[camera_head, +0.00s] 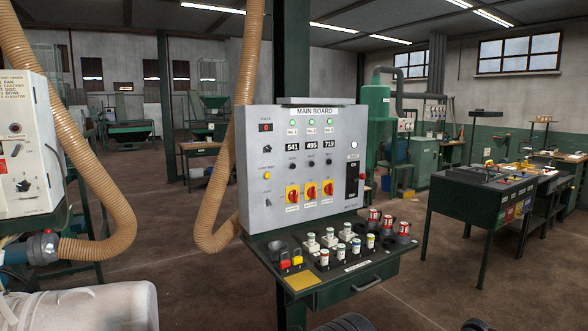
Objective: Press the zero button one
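The main board (258,128) is a grey upright panel in the middle of the view. It has three number displays reading 541 (292,147), 495 (311,146) and 719 (328,144). A small dark round control (292,166) sits under the left display, and similar ones sit under the other two. The labels beside them are too small to read, so I cannot tell which is zero button one. My gripper is not in view.
A green shelf with a drawer (362,290) juts out below the panel, holding several small containers. A ribbed tan hose (228,190) hangs left of the panel. A white control box (28,145) and a white bag-like object (85,308) are at left. Open floor (400,270) lies to the right.

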